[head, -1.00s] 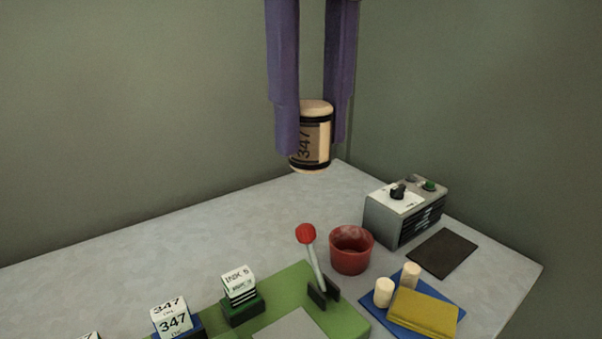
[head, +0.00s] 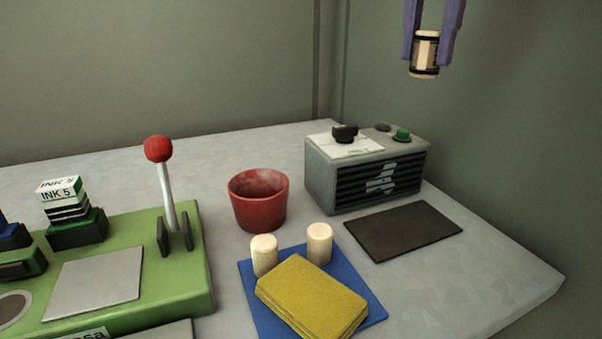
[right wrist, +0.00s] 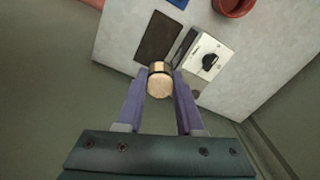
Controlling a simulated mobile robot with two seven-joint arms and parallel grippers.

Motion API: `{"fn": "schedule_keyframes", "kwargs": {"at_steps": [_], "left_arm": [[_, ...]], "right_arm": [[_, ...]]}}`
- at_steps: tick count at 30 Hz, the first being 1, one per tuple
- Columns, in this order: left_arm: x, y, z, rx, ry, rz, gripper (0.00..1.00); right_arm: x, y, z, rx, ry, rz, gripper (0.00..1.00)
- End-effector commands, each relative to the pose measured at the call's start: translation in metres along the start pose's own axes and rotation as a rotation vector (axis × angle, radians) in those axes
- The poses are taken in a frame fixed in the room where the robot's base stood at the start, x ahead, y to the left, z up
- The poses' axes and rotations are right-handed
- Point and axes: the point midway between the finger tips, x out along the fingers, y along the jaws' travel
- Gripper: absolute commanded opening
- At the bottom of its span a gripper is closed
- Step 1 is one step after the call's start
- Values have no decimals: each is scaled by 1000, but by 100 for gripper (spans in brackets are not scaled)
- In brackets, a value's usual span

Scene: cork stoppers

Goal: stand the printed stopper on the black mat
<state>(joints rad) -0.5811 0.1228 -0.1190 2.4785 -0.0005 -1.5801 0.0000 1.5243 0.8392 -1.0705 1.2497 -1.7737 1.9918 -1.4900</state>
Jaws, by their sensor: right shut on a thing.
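The printed stopper (head: 424,54), a cork cylinder with dark bands, is held between the purple fingers of my right gripper (head: 429,50). It is high up at the upper right of the head view, above the table and apart from it, and looks close to upright. In the right wrist view its round end (right wrist: 159,85) shows between the fingertips. The print is not readable now. The black mat (head: 404,231) lies flat and bare on the table, lower than the stopper. It also shows in the right wrist view (right wrist: 157,36). My left gripper is not in view.
A grey box with knobs (head: 365,172) stands behind the mat. A red cup (head: 259,200) is left of it. A blue mat (head: 262,309) holds two plain corks (head: 319,244) and a yellow cloth (head: 311,294). A green press (head: 190,274) with a red-knobbed lever is at left.

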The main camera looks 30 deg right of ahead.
Motion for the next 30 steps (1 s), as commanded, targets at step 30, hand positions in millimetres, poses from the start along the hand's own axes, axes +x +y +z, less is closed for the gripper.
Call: {"fn": "schedule_keyframes", "kwargs": {"at_steps": [30], "left_arm": [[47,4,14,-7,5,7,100]], "right_arm": [[183,8,-15,151,-11,12,0]]}}
